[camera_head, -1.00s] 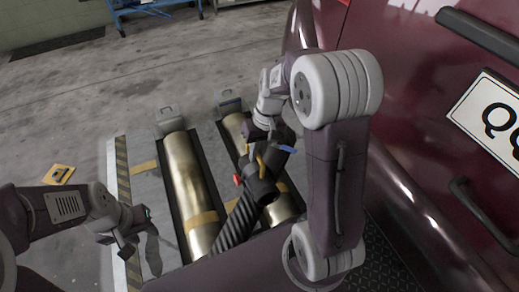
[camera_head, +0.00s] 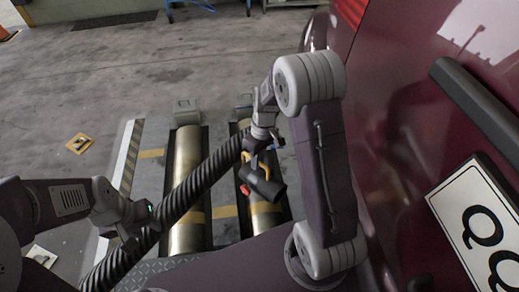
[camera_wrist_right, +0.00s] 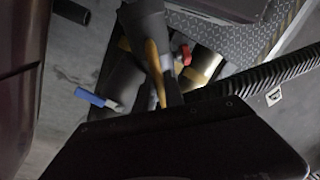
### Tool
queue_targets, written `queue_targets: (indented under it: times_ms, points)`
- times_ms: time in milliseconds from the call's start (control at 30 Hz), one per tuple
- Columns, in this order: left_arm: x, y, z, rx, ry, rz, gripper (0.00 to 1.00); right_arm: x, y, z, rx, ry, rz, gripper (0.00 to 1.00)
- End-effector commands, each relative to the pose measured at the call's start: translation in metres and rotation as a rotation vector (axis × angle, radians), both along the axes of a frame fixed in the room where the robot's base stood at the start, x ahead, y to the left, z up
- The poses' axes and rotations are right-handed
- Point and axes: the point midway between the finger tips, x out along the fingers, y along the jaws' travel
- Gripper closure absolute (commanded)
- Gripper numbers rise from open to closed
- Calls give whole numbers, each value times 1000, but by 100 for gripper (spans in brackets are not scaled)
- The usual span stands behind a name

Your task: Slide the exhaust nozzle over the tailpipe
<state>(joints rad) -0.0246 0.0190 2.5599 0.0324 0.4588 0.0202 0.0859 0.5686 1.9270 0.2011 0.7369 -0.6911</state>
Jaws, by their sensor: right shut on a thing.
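The nozzle's wide dark end points to the lower right in the head view. My left gripper (camera_head: 132,232) is over the hose at the lower left; its jaws are unclear.
The black ribbed hose (camera_head: 195,188) crosses over the left brass roller (camera_head: 187,160) to the lower left. The maroon car's rear (camera_head: 400,150) fills the right side, with its number plate (camera_head: 480,225). Open concrete floor (camera_head: 100,80) lies beyond the rollers.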

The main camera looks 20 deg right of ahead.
Motion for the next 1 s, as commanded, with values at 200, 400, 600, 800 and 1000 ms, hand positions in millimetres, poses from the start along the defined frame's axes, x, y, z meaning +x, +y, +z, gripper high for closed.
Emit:
queue_targets:
  times_ms: [200, 400, 600, 800, 1000]
  points:
    - [0, 0, 11, 0, 0, 0, 64, -2, 7, -63, -7, 11, 408, 100]
    - [0, 0, 16, 0, 0, 0, 64, -11, 13, -112, 5, 16, 723, 100]
    - [0, 0, 18, 0, 0, 0, 64, -17, 15, -133, 16, 18, 870, 100]
    - [0, 0, 17, 0, 0, 0, 64, -17, 15, -137, 16, 16, 888, 100]
    - [0, 0, 9, 0, 0, 0, 64, -19, 4, -144, 16, 17, 885, 100]
